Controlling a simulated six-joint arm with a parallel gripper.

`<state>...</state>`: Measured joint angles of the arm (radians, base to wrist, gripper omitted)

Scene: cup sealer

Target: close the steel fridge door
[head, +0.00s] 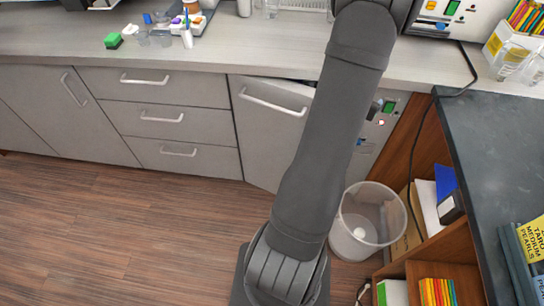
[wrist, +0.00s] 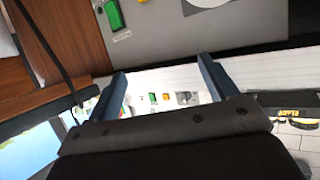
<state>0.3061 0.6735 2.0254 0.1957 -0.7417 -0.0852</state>
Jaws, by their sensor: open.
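The steel fridge door (head: 262,135) is a grey panel under the counter in the head view, left of my arm. It has a long bar handle (head: 272,102) near its top. A dark gap shows along its top right edge, so it looks slightly ajar. My arm hides its right part. My gripper (wrist: 162,78) shows in the wrist view with its two fingers wide apart and nothing between them. In the head view the gripper is out of sight, and my arm reaches up past the counter. I cannot make out the fridge door in the wrist view.
A clear bin (head: 367,222) stands on the floor right of my arm. A dark side counter (head: 500,150) with shelves is at the right. Drawers (head: 160,117) and a cupboard are left of the fridge. Small items sit on the pale counter (head: 65,38). The floor at left is clear.

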